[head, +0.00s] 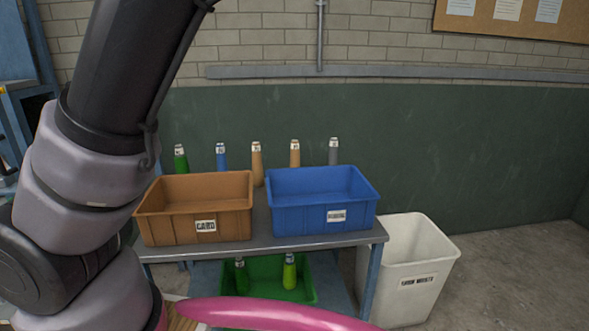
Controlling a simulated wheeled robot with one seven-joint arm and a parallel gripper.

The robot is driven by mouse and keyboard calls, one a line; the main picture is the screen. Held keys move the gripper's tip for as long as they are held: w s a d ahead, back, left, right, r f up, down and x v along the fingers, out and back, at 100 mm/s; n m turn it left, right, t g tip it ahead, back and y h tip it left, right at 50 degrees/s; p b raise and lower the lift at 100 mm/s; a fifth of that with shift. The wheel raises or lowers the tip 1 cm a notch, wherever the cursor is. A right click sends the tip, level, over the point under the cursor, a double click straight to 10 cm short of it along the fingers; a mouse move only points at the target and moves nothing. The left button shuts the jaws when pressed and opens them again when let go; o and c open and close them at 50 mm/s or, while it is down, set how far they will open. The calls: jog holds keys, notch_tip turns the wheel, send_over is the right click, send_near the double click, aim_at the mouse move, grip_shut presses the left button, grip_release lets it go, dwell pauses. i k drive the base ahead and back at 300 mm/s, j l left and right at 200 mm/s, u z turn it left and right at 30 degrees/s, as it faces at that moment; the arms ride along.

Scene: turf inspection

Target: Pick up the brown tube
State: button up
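Two tan-brown tubes with pale tops stand upright in a row behind the crates, at the back of the table. One brown tube (257,167) shows in the gap between the crates. The other, slightly more orange, tube (295,154) stands to its right, its lower part hidden by the blue crate. I cannot tell which one the task means. My arm rises along the left side of the head view. My gripper is out of view, so its opening and contents are not shown.
A brown crate (150,217) and a blue crate (290,220) stand on the grey table (262,243), in front of the tubes. Green, blue and grey tubes share the row. A green crate (309,285) with two green tubes sits below. A white bin (435,255) stands right.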

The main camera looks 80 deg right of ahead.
aim_at(259, 182)
jog(key=z, duration=2.55)
jog(key=i+l+u, duration=0.1)
jog(key=i+u, duration=0.2)
jog(key=i+l+u, duration=0.15)
jog(key=u, duration=0.15)
jog(key=i+l, duration=0.05)
jog(key=i, duration=0.05)
